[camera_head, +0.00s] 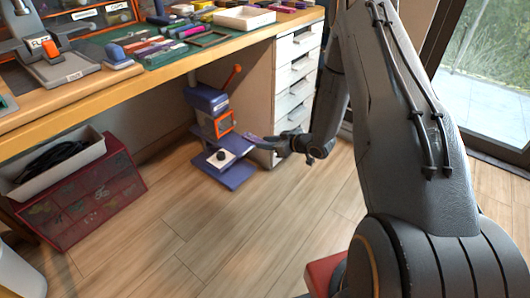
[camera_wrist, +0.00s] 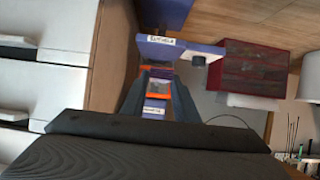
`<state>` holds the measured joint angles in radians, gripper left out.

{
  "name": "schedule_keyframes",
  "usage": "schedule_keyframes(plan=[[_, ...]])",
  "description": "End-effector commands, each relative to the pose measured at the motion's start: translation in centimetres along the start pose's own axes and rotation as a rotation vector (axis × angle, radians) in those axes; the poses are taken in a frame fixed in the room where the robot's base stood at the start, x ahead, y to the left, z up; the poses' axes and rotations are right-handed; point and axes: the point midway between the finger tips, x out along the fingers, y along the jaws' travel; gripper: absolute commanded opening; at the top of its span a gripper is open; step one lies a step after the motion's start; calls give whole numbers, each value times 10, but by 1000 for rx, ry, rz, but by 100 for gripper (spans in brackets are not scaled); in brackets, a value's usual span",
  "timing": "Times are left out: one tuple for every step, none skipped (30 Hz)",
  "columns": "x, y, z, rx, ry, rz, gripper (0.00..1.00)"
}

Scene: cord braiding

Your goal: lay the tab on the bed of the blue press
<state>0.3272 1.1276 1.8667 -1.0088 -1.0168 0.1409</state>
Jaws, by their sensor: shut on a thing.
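The blue press (camera_head: 207,99) stands on the floor under the bench, with an orange frame (camera_head: 224,124) on its front. Its blue bed (camera_head: 236,177) carries a white plate with a black knob (camera_head: 221,155). My gripper (camera_head: 268,142) is shut on a thin lavender tab (camera_head: 250,138), held above and to the right of the bed, apart from it. In the wrist view the dark fingers (camera_wrist: 158,98) point toward the press, and its bed (camera_wrist: 180,48) shows beyond them. The tab is hard to make out there against the orange and blue parts.
White drawers (camera_head: 300,72) stand close to the right of the press. A red chest (camera_head: 95,190) with a white tray (camera_head: 75,160) of dark cord stands to the left. The workbench (camera_head: 160,93) overhangs the press. The wood floor in front is clear.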

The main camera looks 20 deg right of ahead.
Motion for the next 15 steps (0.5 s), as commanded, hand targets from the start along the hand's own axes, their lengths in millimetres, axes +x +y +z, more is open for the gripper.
schedule_keyframes(plan=[[5,3,7,-3,1,-4,13],[6,4,9,-5,1,-6,13],[7,4,10,-6,1,-10,13],[7,4,11,-7,1,-12,13],[8,5,12,-8,1,-13,13],[9,5,13,-8,1,-14,13],[10,5,13,-9,1,-15,13],[12,5,13,-9,1,-15,13],[14,5,13,-9,1,-16,13],[16,5,14,-9,1,-16,13],[18,5,14,-9,1,-15,13],[22,5,15,-8,1,-15,13],[25,5,15,-8,1,-15,13],[29,5,16,-8,1,-15,13],[33,5,16,-8,1,-15,13]])
